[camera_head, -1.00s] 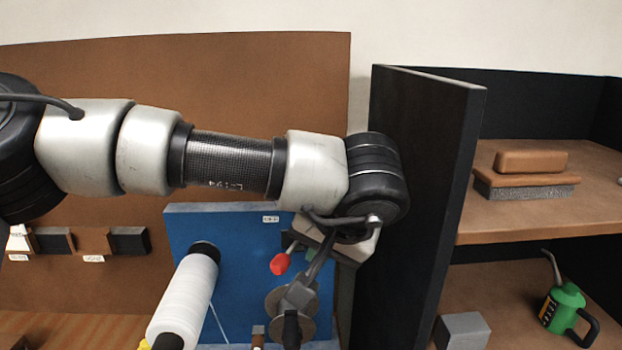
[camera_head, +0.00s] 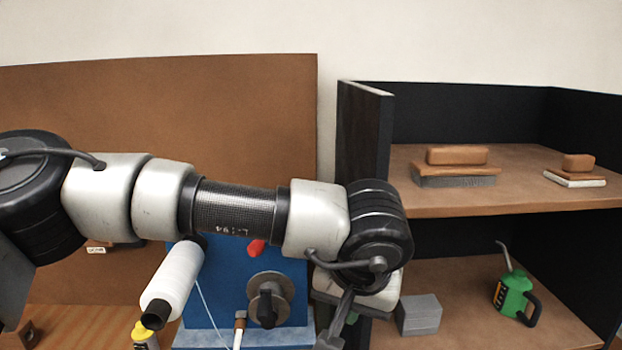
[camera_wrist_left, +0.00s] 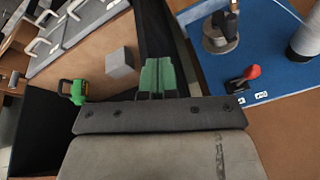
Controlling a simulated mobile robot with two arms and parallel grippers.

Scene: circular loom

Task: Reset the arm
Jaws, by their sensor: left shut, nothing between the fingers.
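My left arm (camera_head: 235,208) stretches across the head view from the left, and its wrist hangs in front of the gap between the blue machine and the black shelf. My left gripper (camera_wrist_left: 158,76) shows in the wrist view with its green fingers shut together and nothing between them. In the head view the gripper is mostly hidden by the wrist and the lower edge. The blue loom panel (camera_head: 222,285) stands left of the wrist, with a red-knobbed lever (camera_head: 257,247), a round metal dial (camera_head: 269,299) and a white thread spool (camera_head: 174,277). My right gripper is not in view.
A black shelf unit (camera_head: 364,130) stands close right of the wrist. It holds a brush (camera_head: 455,167), a smaller brush (camera_head: 575,170), a grey block (camera_head: 418,314) and a green oil can (camera_head: 514,295). A yellow-capped bottle (camera_head: 144,335) stands below the spool.

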